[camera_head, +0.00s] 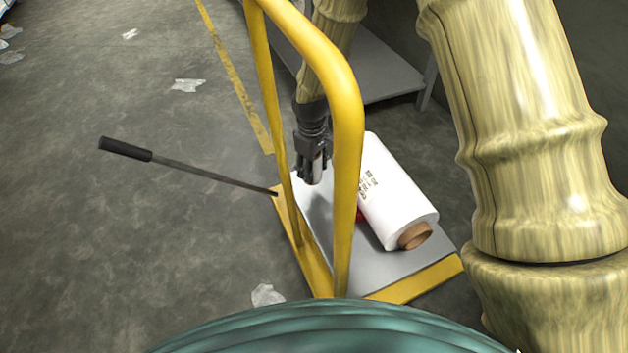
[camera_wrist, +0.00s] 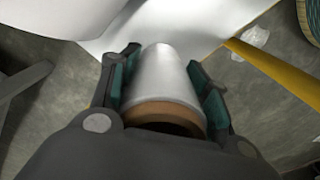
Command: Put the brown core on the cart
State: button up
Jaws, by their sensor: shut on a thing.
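My gripper (camera_head: 314,178) is shut on the brown core (camera_wrist: 168,112), which shows as a pale, film-wrapped cylinder with a brown ring at the end near the wrist. Its sides lie between the two teal finger pads in the wrist view. In the head view only a small light part of it shows between the fingers. The cart (camera_head: 385,270) has a grey deck with yellow edges and a yellow handle frame. The gripper is over the deck's left part, behind the handle bar. I cannot tell whether the core touches the deck.
A large white film roll (camera_head: 398,190) with a brown core end lies on the cart's right side. A small red thing (camera_head: 360,215) shows beside it. A rod with a black grip (camera_head: 125,149) sticks out left. A grey shelf (camera_head: 385,75) stands behind. Paper scraps lie on the floor.

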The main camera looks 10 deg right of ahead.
jog(key=shift+f+b, duration=1.1)
jog(key=shift+f, duration=1.15)
jog(key=shift+f, duration=0.25)
jog(key=o, duration=1)
jog(key=shift+r, duration=0.15)
notch_tip(320, 180, up, 12)
jog(key=p, duration=0.6)
jog(key=shift+r+p, duration=0.15)
jog(key=shift+p, duration=0.2)
